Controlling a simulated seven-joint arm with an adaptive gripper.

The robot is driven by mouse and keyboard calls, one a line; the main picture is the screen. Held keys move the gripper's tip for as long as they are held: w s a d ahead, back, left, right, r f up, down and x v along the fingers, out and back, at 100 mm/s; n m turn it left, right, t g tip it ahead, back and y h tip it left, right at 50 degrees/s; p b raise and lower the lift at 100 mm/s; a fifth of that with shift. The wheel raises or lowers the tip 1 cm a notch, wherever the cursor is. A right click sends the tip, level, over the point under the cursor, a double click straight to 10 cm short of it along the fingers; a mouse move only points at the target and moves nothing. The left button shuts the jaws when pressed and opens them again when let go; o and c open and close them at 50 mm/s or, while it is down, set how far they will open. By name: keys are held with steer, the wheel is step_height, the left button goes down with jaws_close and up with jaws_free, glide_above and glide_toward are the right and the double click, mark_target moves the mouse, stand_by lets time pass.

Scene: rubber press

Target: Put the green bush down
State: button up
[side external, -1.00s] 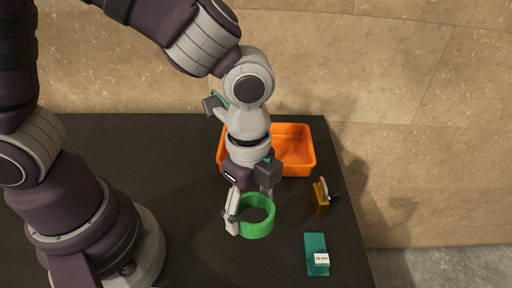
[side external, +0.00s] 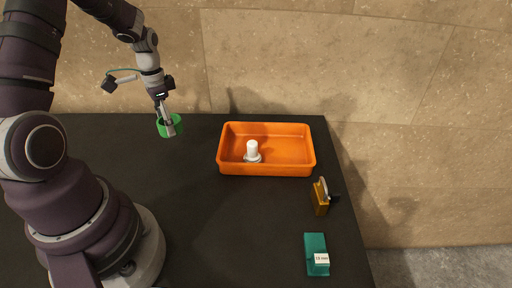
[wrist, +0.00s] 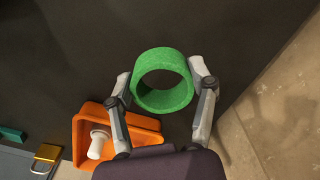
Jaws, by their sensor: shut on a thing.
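The green bush (side external: 162,130) is a short, wide ring with an open bore. It is at the back left of the dark table in the side view, left of the orange tray. In the wrist view the bush (wrist: 166,101) sits between my two fingers, which press on its outer wall from both sides. My gripper (side external: 168,122) is shut on it; the wrist view also shows the gripper (wrist: 160,77). The bush looks above the table, but I cannot tell the exact gap beneath it.
An orange tray (side external: 266,170) stands at the back right, with a white flanged peg (side external: 252,149) inside. A brass padlock-like piece (side external: 320,198) and a teal block (side external: 315,243) with a white label lie near the right edge. The table's middle is clear. A stone wall (side external: 290,60) stands behind.

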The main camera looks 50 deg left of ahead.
mark_target(174, 148)
step_height(174, 148, down, 5)
steer(key=shift+r, duration=0.1)
steer(key=o, duration=1)
steer(key=shift+f, duration=0.2)
steer(key=shift+c, duration=0.2)
steer(key=shift+r, duration=0.15)
step_height(174, 148, up, 13)
steer(key=s+d+r+n+t, duration=0.1)
steer(key=s+d+r+t, duration=0.1)
steer(key=d, duration=0.7)
steer(key=s+d+r+t, duration=0.2)
steer(key=d+r, duration=0.3)
steer(key=d, duration=0.3)
steer(key=shift+s+d+r+n+t, duration=0.2)
steer(key=shift+s+d+n+t, duration=0.2)
steer(key=shift+t, duration=0.4)
